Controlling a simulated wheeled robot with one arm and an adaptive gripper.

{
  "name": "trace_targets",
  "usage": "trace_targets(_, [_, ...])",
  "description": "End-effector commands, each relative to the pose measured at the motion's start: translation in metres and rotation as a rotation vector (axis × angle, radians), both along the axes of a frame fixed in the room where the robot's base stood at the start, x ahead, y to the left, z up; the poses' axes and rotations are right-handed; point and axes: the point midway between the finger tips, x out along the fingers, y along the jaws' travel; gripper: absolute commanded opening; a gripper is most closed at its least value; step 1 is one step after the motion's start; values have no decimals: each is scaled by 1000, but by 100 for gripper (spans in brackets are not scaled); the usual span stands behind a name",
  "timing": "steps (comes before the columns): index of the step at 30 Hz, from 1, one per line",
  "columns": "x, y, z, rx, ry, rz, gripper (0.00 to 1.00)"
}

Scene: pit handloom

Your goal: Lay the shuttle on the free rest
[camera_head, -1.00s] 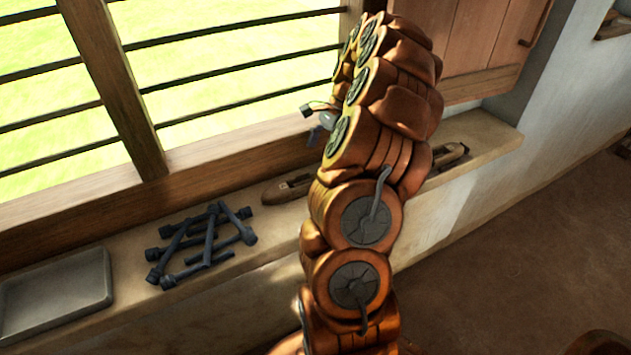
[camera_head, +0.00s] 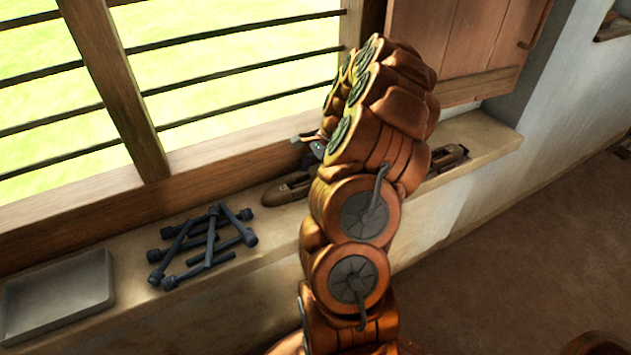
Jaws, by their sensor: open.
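A brown wooden shuttle shape (camera_head: 287,189) lies on the window sill, just left of my arm. Another brown shuttle-like end with dark metal parts (camera_head: 449,160) shows on the sill right of my arm. My arm hides the stretch between, so I cannot tell whether these are one shuttle or two. My gripper (camera_head: 314,148) is open, low over the sill at the back, and mostly hidden behind my arm. I see nothing held in it, and its fingertips are not clear. I cannot make out a free rest.
Several dark bobbin-like rods (camera_head: 205,243) lie in a loose pile on the sill (camera_head: 128,262). A shallow grey tray (camera_head: 55,297) is at the far left. The barred window and a wooden shutter (camera_head: 465,45) stand behind. The sill's right end is clear.

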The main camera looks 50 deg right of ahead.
Motion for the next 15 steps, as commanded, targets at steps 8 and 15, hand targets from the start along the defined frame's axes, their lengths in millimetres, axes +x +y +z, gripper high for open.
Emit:
trace_targets(8, [1,1,-2,-1,-1,1,84])
trace_targets(15, [0,1,-2,-1,-1,1,59])
